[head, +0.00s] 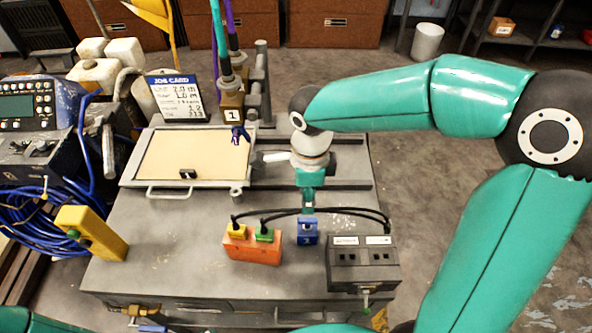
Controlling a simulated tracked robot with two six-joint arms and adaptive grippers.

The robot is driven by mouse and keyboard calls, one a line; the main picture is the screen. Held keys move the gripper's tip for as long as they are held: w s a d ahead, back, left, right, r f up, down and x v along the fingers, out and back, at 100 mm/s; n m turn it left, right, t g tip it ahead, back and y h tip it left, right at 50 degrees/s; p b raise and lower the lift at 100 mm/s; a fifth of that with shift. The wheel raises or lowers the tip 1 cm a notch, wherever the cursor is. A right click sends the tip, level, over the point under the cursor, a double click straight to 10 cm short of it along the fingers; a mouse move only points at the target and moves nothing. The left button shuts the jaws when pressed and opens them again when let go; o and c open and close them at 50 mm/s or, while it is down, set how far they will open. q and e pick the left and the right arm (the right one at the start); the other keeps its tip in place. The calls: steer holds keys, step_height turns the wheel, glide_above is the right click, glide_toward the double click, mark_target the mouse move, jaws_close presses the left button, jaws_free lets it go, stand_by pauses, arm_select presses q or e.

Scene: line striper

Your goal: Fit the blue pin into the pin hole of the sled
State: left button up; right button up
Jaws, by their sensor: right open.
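A small dark blue piece, which looks like the blue pin (239,134), is at the upper right corner of the framed beige tray, just below the brown block marked 1 (231,115). I cannot tell whether it sits in a hole. Which part is the sled is unclear, and no pin hole can be made out. My right gripper (308,206) points down over the bench, right of the tray and just above a blue block marked 3 (307,237). It is open, and nothing shows between its fingers. My left gripper is out of view.
The beige tray (146,186) lies on the grey bench (165,240). An orange block with cables (252,252) and a dark socket box (363,276) stand near the front. A job card (181,104) stands behind. A yellow box (91,233) is at the left edge.

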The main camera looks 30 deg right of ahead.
mark_target(308, 219)
steer(key=f+b, duration=0.7)
steer(key=f, duration=0.1)
steer(key=shift+d+f, duration=0.1)
steer(key=shift+d, duration=0.1)
steer(key=shift+f+b, duration=0.7)
stand_by(0.3)
jaws_close()
